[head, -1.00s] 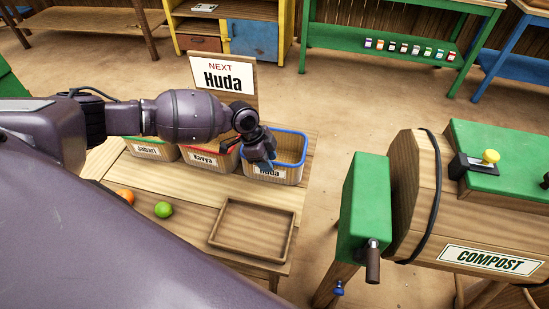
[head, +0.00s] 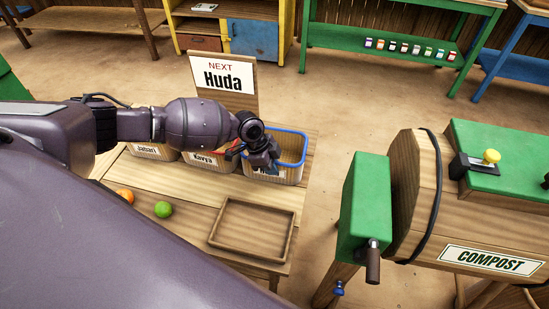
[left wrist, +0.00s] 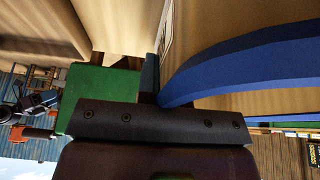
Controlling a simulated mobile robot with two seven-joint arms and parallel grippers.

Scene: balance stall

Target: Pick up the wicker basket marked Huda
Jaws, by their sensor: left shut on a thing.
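The wicker basket marked Huda (head: 293,172) stands at the right end of the row of baskets on the wooden table. It has a blue rim, and its name label is partly covered by my gripper. My left gripper (head: 266,165) is at the basket's front wall, shut on the rim. The blue rim (left wrist: 240,65) fills the upper right of the left wrist view, close to the dark gripper body. The fingertips are mostly hidden. The basket looks upright and level, and I cannot tell any gap beneath it. My right gripper is not in view.
The Kavya basket (head: 207,161) and Jabari basket (head: 148,150) stand to the left. An empty wooden tray (head: 213,236), a lime (head: 163,209) and an orange (head: 126,196) are nearer. A sign reading Huda (head: 223,80) rises behind. A compost drum (head: 415,195) stands right.

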